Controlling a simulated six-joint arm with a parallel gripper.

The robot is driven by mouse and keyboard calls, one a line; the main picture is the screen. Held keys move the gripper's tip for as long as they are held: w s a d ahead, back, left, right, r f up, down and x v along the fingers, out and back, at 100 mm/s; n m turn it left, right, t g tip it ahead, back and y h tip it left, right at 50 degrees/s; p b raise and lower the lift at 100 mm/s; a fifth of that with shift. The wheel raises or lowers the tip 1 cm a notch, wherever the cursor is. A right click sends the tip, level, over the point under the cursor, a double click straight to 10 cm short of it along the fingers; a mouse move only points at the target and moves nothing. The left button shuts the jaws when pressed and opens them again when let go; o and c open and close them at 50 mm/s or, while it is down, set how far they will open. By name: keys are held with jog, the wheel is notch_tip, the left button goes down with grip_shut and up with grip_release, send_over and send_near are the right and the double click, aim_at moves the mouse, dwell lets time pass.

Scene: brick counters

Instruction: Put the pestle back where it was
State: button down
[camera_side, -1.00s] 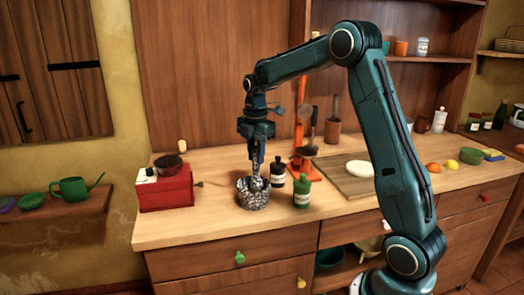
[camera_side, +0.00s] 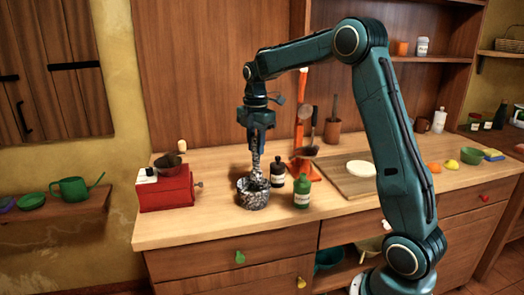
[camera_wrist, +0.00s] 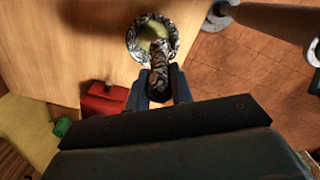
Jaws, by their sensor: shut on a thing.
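The speckled grey stone mortar (camera_side: 253,196) stands on the wooden counter, left of the bottles; it shows in the wrist view (camera_wrist: 172,32) with a yellowish-green inside. My gripper (camera_side: 257,148) is above the mortar, pointing down, and shut on the speckled pestle (camera_side: 256,167). The pestle is nearly upright. Its lower end is at or in the mortar's mouth; I cannot tell whether it touches the inside. In the wrist view my gripper's fingers (camera_wrist: 160,86) flank the pestle (camera_wrist: 158,72).
A dark bottle (camera_side: 278,173) and a green bottle (camera_side: 302,191) stand close right of the mortar. A red grinder box (camera_side: 167,190) is to the left. An orange stand (camera_side: 299,166) and cutting board (camera_side: 345,180) are behind right. The counter's front left is clear.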

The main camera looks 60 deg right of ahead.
jog(key=shift+r, duration=0.1)
jog(key=w+a+r, duration=0.5)
jog(key=a+r, duration=0.5)
jog(key=a, duration=0.1)
notch_tip(320, 180, down, 16)
jog(key=shift+r+n, duration=0.2)
jog(key=shift+n, duration=0.2)
jog(key=shift+f, duration=0.1)
jog(key=shift+f, duration=2.05)
jog(key=shift+f, duration=0.1)
jog(key=c, duration=1.2)
grip_release()
jog(key=shift+c, duration=0.2)
